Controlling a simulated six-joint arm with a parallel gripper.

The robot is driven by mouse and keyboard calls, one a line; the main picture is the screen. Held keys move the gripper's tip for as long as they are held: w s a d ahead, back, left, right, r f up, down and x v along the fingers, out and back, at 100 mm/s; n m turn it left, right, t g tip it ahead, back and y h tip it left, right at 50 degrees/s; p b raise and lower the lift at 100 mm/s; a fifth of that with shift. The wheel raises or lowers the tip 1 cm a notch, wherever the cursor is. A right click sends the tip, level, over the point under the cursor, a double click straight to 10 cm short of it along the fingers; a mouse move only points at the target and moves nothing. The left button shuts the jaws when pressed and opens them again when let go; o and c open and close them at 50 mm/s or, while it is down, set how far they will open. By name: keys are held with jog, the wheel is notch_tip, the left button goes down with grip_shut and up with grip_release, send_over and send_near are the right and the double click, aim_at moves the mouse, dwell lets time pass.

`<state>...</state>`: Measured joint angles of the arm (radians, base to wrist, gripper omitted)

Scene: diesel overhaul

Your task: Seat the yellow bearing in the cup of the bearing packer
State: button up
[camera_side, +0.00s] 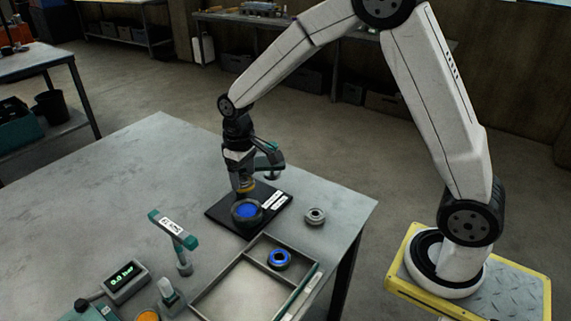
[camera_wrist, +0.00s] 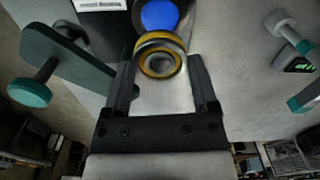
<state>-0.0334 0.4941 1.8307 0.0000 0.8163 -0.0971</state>
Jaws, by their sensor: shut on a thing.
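My gripper (camera_side: 243,184) is shut on the yellow bearing (camera_side: 248,187), with a finger on each side of it. In the wrist view the bearing (camera_wrist: 160,60) shows as a yellow-edged ring between the fingertips (camera_wrist: 163,72). The bearing packer's round cup (camera_side: 246,211) has a dark rim and a blue inside and stands on a black base plate (camera_side: 272,215). The bearing is at the cup's far side in the side view, seemingly above it; the exact gap is unclear. The blue of the cup (camera_wrist: 159,15) shows just beyond the bearing in the wrist view.
The packer's teal-ended arm (camera_side: 268,163) stands close behind my gripper. A grey ring (camera_side: 315,216) lies right of the plate. A tray (camera_side: 238,292) holds a blue bearing (camera_side: 279,259). A teal T-handled tool (camera_side: 173,229) and a gauge (camera_side: 125,281) stand left.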

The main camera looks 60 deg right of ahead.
jog(key=shift+f, duration=0.15)
send_over(247, 211)
jog(key=shift+f, duration=3)
jog(key=shift+f, duration=0.85)
jog(key=o, duration=1.1)
jog(key=shift+o, duration=0.2)
jog(key=shift+r, duration=0.15)
jog(key=shift+r, duration=3.35)
